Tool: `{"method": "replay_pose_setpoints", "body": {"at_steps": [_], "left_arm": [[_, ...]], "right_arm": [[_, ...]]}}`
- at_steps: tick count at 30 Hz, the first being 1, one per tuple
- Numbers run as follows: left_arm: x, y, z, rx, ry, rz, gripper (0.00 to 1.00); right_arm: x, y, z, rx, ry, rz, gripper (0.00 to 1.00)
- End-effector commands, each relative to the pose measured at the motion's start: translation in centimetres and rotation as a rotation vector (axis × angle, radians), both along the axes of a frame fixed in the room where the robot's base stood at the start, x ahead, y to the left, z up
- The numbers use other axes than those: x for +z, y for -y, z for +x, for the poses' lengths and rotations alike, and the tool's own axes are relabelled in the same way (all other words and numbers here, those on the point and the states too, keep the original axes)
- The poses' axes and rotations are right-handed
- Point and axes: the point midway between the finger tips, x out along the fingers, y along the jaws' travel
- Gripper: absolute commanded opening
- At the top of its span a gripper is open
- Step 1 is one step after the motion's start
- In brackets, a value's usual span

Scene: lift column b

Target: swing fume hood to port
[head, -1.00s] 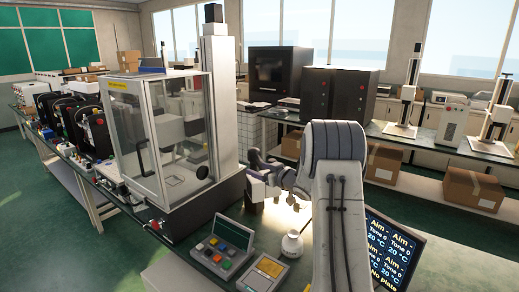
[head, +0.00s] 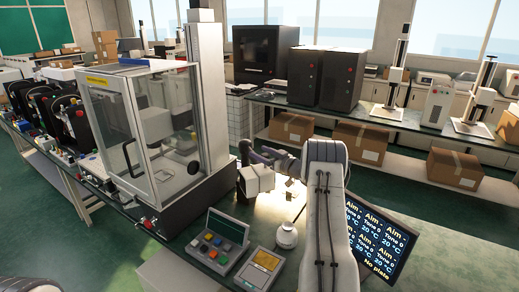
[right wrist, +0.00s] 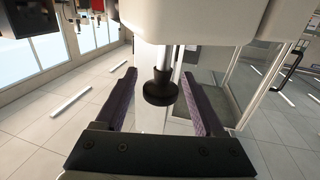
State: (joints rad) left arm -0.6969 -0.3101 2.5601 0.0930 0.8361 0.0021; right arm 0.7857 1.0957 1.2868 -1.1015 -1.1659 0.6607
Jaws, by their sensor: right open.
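The fume hood appears to be the white boxy head (head: 257,181) beside the clear-sided cabinet, over the lit bench. It also fills the top edge of the right wrist view (right wrist: 195,18), which looks upside down. A black knob on a metal stem (right wrist: 160,88) stands out from it. My right gripper (head: 262,157) is at the hood, partly hidden by my arm. In the right wrist view my right gripper (right wrist: 157,95) is open, its purple-lined fingers on either side of the knob, with visible gaps. I cannot tell which thing is the port. My left gripper is not in view.
The clear-sided cabinet (head: 125,125) stands close left of the hood. A keypad box (head: 218,243), a grey device with a yellow display (head: 260,268) and a white pot (head: 287,237) are on the near bench. A screen (head: 378,235) stands right of my arm.

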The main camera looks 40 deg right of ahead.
Motion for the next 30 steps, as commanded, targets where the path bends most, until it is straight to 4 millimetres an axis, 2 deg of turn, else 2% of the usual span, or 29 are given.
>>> {"method": "replay_pose_setpoints", "body": {"at_steps": [4,12,14,15,18,30], "left_arm": [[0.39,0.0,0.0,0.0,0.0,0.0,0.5],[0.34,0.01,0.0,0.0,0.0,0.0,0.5],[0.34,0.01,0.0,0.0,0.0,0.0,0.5],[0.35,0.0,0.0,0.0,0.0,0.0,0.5],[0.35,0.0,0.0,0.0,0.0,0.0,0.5],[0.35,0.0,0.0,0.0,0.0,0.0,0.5]], "right_arm": [[0.02,-0.2,0.92,0.0,0.0,0.0,0.71],[-0.06,-0.19,1.01,-0.001,0.0,0.001,0.71],[-0.06,-0.19,1.0,-0.001,0.0,0.001,0.48],[-0.05,-0.19,1.0,-0.001,0.0,0.001,0.33],[-0.04,-0.19,0.99,-0.001,0.0,0.0,0.0],[-0.03,-0.17,0.97,-0.001,0.0,0.001,0.0]]}}
